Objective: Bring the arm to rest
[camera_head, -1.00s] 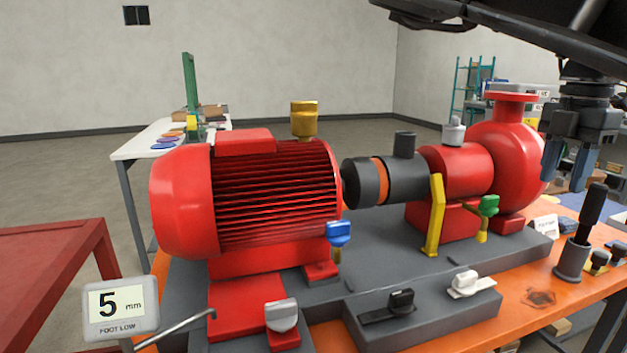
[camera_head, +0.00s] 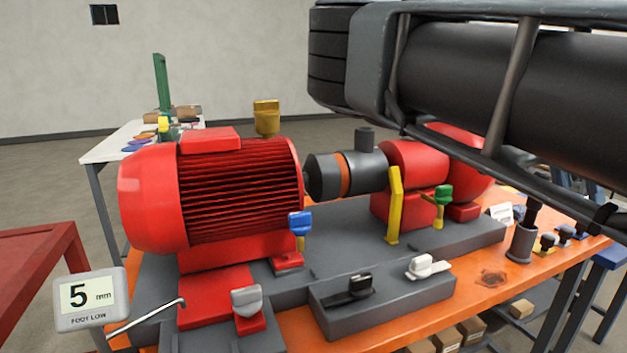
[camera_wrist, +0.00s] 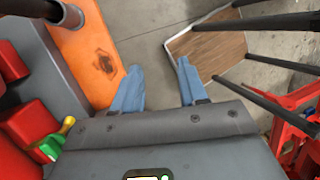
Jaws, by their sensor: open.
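My gripper (camera_wrist: 157,88) shows in the wrist view with its two blue fingers apart and nothing between them. It hangs over the front edge of the orange bench (camera_wrist: 85,55), with grey floor below. In the head view my arm crosses the upper right in front of the red pump (camera_head: 458,150), and my gripper is hidden there. The red motor (camera_head: 235,195) stands on the grey skid base (camera_head: 345,262).
A green-handled valve (camera_head: 443,194) sits by a yellow bracket (camera_head: 394,205); the green handle is near my gripper's left in the wrist view (camera_wrist: 46,148). A dark upright handle in a holder (camera_head: 521,240) stands on the bench. A red table (camera_head: 38,275) is at left.

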